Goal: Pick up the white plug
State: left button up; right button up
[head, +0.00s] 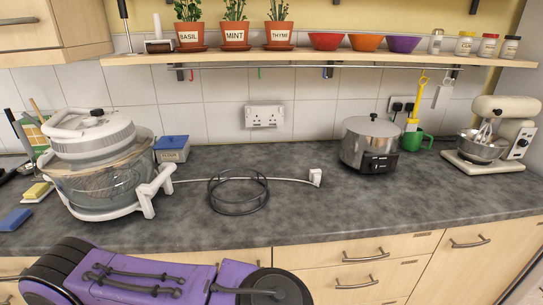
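The white plug (316,177) lies on the dark grey countertop, right of centre. Its white cord (290,181) runs left across the counter, past a black wire ring stand, to the white halogen oven (95,180) with a glass bowl. A white double wall socket (265,117) is on the tiles above and behind the plug. A purple and black part of my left arm crosses the bottom left, below the counter's front edge. Neither gripper shows in the head view, so their fingers cannot be seen. Nothing touches the plug except its cord.
The black wire ring stand (238,208) is left of the plug. A steel cooker (369,145), green mug (412,141) and stand mixer (495,135) stand to the right. A shelf (330,57) with pots and bowls overhangs the back. The counter in front of the plug is clear.

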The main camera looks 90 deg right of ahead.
aim_at(314, 175)
jog(key=z, duration=2.4)
